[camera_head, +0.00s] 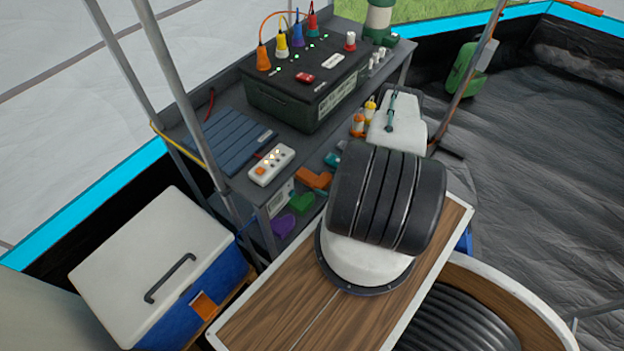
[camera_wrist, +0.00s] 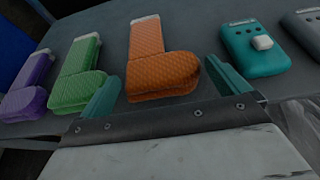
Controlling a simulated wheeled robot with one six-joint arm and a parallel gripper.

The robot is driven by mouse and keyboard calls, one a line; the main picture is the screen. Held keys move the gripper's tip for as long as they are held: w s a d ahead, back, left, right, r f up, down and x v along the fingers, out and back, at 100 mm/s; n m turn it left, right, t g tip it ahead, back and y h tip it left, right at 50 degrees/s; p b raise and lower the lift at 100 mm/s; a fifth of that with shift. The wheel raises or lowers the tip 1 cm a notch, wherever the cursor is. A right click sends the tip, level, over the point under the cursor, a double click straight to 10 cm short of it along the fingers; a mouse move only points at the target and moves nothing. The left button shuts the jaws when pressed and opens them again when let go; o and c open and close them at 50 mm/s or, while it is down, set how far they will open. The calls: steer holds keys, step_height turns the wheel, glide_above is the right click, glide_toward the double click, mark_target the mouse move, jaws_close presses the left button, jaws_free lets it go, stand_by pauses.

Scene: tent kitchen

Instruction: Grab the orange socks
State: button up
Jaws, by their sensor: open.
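The orange socks (camera_wrist: 160,62) lie folded in an L shape on a grey shelf in the wrist view, just ahead of my gripper. In the head view the orange socks (camera_head: 314,179) show on the lower shelf of the grey rack, partly hidden by my arm. My gripper (camera_wrist: 160,92) is open, with one teal finger left of the orange socks' foot end and the other to the right. The fingers look apart from the socks' sides.
Green socks (camera_wrist: 79,75) and purple socks (camera_wrist: 27,86) lie left of the orange pair. A teal device (camera_wrist: 255,48) lies to the right. A black power box (camera_head: 305,85) and a white power strip (camera_head: 271,165) sit on the upper shelf. A blue-white cooler (camera_head: 160,265) stands at left.

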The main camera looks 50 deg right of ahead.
mark_target(322, 180)
steer(key=x, duration=0.4)
steer(key=shift+w, duration=0.1)
steer(key=shift+a, duration=0.1)
steer(key=c, duration=0.7)
steer(key=shift+o, duration=0.2)
steer(key=shift+r, duration=0.1)
steer(key=shift+r, duration=0.1)
